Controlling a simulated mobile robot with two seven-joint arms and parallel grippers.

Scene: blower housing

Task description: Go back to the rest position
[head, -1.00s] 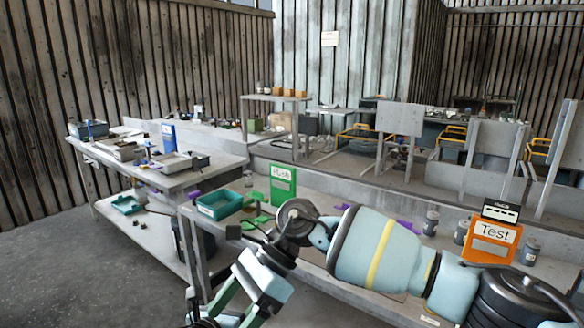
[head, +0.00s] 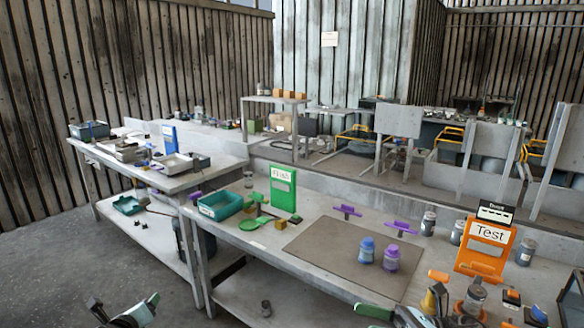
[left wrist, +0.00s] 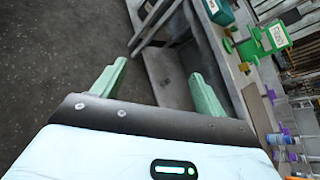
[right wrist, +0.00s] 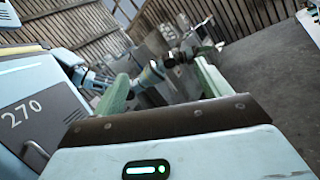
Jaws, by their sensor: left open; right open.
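My left gripper (head: 125,308) is at the bottom left edge of the head view, in front of the bench.
Grey floor (head: 70,270) is open at left.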

